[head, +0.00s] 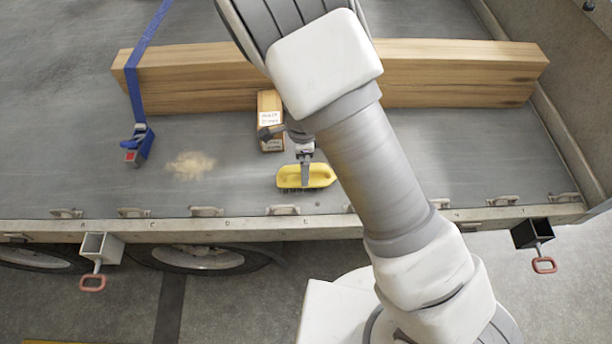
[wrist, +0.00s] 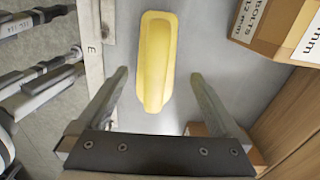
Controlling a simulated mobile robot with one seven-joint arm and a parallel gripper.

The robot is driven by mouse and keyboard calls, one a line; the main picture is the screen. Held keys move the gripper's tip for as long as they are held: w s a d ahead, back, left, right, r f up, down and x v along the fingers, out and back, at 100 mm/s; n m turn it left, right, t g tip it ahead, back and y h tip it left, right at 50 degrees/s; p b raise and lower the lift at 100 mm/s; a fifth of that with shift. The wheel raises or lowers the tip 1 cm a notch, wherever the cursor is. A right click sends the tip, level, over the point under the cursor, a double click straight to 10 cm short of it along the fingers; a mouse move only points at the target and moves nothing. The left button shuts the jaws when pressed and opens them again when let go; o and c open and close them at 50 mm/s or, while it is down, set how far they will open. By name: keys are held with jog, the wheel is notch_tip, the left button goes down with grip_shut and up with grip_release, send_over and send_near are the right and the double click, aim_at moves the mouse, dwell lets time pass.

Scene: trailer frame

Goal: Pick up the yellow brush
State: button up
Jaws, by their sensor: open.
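The yellow brush (head: 318,177) lies on the grey trailer bed near its front edge, with dark bristles under its yellow body. In the wrist view the brush (wrist: 156,62) lies lengthwise, ahead of and between the two fingers. My gripper (head: 305,170) is over the brush in the head view, one finger showing in front of it. In the wrist view my gripper (wrist: 158,85) is open, its fingers wide apart on either side of the brush's near end. Nothing is held. The exact height of the fingertips over the brush cannot be told.
A small labelled cardboard box (head: 271,108) stands behind the brush, near a long wooden beam (head: 450,75). A blue strap (head: 135,85) crosses the beam at left. A sawdust patch (head: 190,165) lies on the bed. Metal tie-down loops (head: 207,211) line the trailer's front edge.

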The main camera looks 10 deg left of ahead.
jog(key=f, duration=0.3)
jog(key=f+b, duration=0.1)
jog(key=f, duration=0.1)
jog(key=shift+s+d, duration=0.2)
jog(key=shift+d, duration=0.2)
jog(key=c, duration=1.4)
